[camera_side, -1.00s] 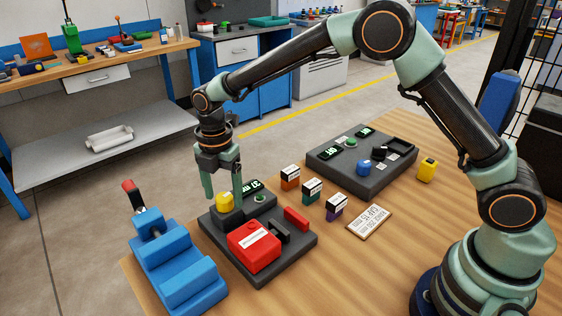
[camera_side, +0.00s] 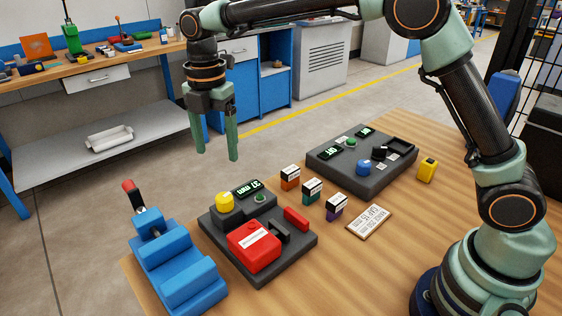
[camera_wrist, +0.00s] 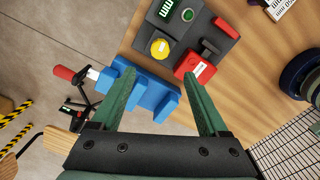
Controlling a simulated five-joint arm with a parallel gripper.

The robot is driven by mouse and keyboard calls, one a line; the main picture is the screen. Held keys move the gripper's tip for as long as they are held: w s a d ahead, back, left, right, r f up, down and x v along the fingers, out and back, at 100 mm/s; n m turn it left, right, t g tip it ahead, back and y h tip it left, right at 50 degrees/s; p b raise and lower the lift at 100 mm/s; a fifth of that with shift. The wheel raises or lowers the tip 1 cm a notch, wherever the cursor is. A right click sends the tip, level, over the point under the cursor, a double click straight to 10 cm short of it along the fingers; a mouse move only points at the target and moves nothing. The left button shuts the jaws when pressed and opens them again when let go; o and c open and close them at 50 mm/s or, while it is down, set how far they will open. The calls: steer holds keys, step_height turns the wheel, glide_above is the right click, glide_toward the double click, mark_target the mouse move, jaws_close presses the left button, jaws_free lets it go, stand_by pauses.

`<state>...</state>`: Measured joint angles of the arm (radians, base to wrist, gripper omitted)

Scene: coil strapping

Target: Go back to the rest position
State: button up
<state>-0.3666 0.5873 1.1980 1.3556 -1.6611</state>
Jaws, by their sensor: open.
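My gripper (camera_side: 217,152) is open and empty, with its green fingers pointing down. It hangs well above the dark strapping unit at the table's left end, touching nothing. That unit (camera_side: 290,265) carries a yellow knob (camera_side: 225,203), a lit display (camera_side: 247,188), a green button and a red block (camera_side: 254,247). In the wrist view, my gripper (camera_wrist: 160,88) shows with its fingers spread. The yellow knob (camera_wrist: 160,48) and the red block (camera_wrist: 196,67) lie beyond the fingertips there.
A blue clamp-like fixture (camera_side: 178,265) with a red-tipped lever stands at the table's left edge. A second dark panel (camera_side: 340,180) with a blue knob stands farther back. Several small labelled blocks (camera_side: 312,190), a printed card (camera_side: 369,221) and a yellow block (camera_side: 427,169) lie on the wooden table.

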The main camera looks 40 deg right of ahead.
steer(key=s+d+r+m+t, duration=0.3)
steer(key=s+d+r+m, duration=0.45)
steer(key=d+m, duration=0.4)
steer(key=s+d+f+m+t, duration=0.2)
steer(key=s+d+m, duration=0.4)
steer(key=s+m, duration=0.5)
steer(key=shift+d+f+m+t, duration=0.25)
steer(key=shift+f+m+t, duration=0.1)
steer(key=shift+f, duration=0.45)
